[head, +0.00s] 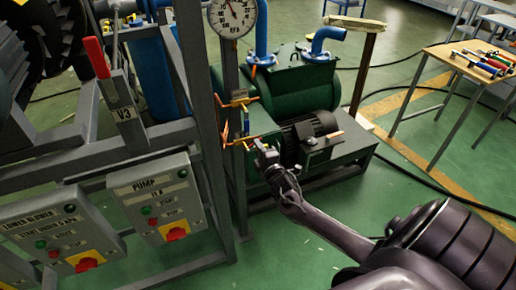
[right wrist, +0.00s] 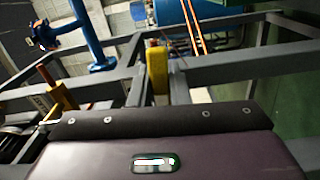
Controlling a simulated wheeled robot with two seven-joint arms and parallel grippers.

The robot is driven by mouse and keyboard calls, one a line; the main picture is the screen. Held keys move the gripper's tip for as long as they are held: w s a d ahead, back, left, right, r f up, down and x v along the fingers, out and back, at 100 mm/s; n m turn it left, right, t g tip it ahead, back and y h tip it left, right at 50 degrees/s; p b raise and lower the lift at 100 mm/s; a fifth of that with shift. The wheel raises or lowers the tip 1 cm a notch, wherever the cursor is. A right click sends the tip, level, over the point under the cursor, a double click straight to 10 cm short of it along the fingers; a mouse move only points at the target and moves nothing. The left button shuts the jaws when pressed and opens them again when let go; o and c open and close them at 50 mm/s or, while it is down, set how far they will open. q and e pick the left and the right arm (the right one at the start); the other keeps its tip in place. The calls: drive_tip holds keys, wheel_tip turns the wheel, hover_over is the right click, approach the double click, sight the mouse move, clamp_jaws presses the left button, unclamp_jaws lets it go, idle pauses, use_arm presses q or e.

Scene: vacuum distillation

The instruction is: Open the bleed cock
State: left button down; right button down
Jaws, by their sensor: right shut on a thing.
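The bleed cock's yellow handle (head: 247,139) is at the brass fittings on the upright grey post, left of the green pump. My right gripper (head: 262,151) is at the handle's right end, its arm reaching in from the lower right. In the right wrist view a yellow lever (right wrist: 157,68) with a reddish top stands between the grey fingers (right wrist: 157,92), which are shut on it. The cock's bore is too small to make out. My left gripper is not in view.
A dial gauge (head: 233,15) is above the fittings. The green pump (head: 290,88) and its dark motor (head: 311,126) stand just behind the gripper. A red lever marked V3 (head: 97,57) and a PUMP switch box (head: 157,197) are left.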

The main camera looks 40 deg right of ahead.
idle(0.3)
drive_tip(key=c, duration=1.4)
unclamp_jaws()
drive_tip(key=shift+o, duration=0.2)
drive_tip(key=shift+s, duration=0.1)
drive_tip(key=v, duration=0.7)
drive_tip(key=shift+s, duration=0.3)
drive_tip(key=shift+a, duration=0.1)
